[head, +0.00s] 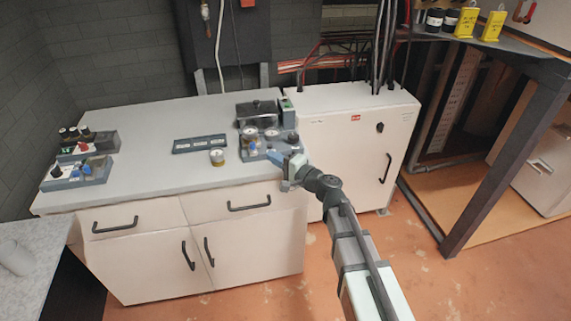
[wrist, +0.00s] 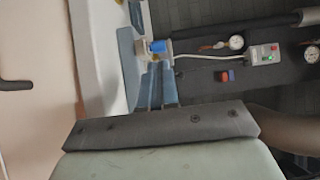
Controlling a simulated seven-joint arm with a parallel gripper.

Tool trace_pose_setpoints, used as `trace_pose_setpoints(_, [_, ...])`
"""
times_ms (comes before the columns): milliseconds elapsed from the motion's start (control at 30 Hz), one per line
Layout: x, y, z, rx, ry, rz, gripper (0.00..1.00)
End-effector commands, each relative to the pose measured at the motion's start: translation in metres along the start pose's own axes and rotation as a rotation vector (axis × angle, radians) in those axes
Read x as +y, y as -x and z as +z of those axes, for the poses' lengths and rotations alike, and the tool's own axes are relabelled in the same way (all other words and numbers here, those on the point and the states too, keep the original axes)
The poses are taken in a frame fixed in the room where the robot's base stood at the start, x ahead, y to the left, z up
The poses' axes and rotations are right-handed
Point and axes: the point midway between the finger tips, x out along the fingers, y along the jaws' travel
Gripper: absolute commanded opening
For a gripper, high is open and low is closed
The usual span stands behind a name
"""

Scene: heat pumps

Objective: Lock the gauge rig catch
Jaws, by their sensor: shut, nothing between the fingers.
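The gauge rig (head: 268,149) stands at the right end of the grey counter, a grey-blue base with round gauges and small blue and dark fittings. My gripper (head: 287,166) is at its front right corner, with the fingers pointing toward it. In the wrist view my gripper (wrist: 158,84) shows its two fingers close together, shut and empty. A blue knob (wrist: 157,46) is just beyond the fingertips; I cannot tell whether they touch. I cannot make out the catch or its position.
A dark box (head: 258,113) stands behind the rig. A labelled strip (head: 200,144) and a small round gauge (head: 217,157) lie to its left. Another fitting set (head: 75,174) is at the counter's far left. A white cabinet (head: 352,137) stands close on the right.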

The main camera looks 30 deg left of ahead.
Motion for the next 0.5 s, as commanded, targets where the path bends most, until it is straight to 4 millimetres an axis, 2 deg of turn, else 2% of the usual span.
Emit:
trace_pose_setpoints(33, [0.000,-0.012,-0.002,-0.001,0.000,0.000,0.00])
trace_pose_setpoints(200, [0.000,-0.037,-0.002,-0.001,0.000,0.000,0.00])
trace_pose_setpoints(500, [0.000,-0.058,0.000,0.000,0.000,0.000,0.00])
